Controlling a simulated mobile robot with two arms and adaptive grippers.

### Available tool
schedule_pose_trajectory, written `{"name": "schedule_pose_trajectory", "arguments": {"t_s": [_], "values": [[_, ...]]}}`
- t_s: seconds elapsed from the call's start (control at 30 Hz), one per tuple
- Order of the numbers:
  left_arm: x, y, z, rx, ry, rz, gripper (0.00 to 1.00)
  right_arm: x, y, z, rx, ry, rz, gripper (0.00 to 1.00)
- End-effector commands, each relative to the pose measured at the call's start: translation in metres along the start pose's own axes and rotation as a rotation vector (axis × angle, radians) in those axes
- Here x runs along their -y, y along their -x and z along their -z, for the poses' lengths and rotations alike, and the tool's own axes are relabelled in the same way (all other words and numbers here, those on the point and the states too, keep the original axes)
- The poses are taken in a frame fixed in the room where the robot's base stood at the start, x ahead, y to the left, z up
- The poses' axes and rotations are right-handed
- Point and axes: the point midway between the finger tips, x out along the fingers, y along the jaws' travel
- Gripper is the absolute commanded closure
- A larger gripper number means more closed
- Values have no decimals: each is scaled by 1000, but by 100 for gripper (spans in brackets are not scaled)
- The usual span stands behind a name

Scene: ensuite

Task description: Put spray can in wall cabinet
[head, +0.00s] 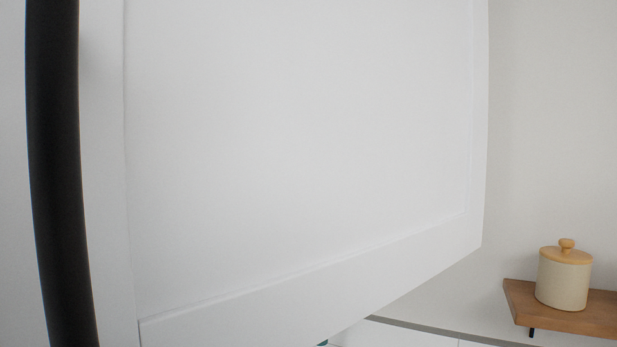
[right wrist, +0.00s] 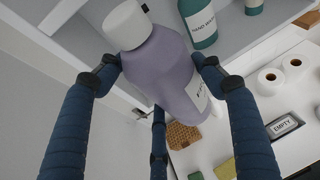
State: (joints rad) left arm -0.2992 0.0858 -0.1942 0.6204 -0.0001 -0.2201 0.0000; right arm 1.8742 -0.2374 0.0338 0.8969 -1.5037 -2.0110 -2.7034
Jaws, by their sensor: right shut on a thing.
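My right gripper (right wrist: 160,65) is shut on the lavender spray can (right wrist: 160,65), which has a white cap and a pale label. The can is tilted in the right wrist view, with its cap towards the upper left. A grey-white shelf (right wrist: 75,40), which looks like part of the wall cabinet, lies behind the can. In the head view a large white panel door (head: 300,150) with a black bar handle (head: 58,180) fills most of the picture and hides what is behind it. Neither gripper shows in the head view.
Teal bottles (right wrist: 198,25) stand beyond the can. Below are white rolls (right wrist: 270,80), a sign reading "EMPTY" (right wrist: 284,125), a brown woven item (right wrist: 183,136) and sponges on a white surface. A lidded cream jar (head: 563,278) stands on a wooden shelf (head: 520,300) at right.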

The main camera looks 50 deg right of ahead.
Motion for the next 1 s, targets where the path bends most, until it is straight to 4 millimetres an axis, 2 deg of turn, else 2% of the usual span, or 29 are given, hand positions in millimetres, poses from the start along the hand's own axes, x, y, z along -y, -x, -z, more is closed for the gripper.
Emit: {"name": "schedule_pose_trajectory", "arguments": {"t_s": [0.03, 0.1, 0.4, 0.67, 0.8, 0.9, 1.0], "values": [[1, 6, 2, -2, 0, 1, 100, 2, -15, -9, 0, -5, 9, 72], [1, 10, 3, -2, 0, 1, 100, 1, -32, -16, 1, -4, 8, 72], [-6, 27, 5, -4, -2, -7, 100, -1, -99, -44, 0, -1, 2, 72], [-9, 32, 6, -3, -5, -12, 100, -1, -123, -52, 0, 1, 1, 72], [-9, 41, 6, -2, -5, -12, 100, -1, -145, -61, -1, 0, 2, 72], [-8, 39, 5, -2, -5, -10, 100, -2, -150, -38, 0, 2, -1, 72], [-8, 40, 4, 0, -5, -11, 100, -1, -154, -29, 2, 0, -1, 72]]}}
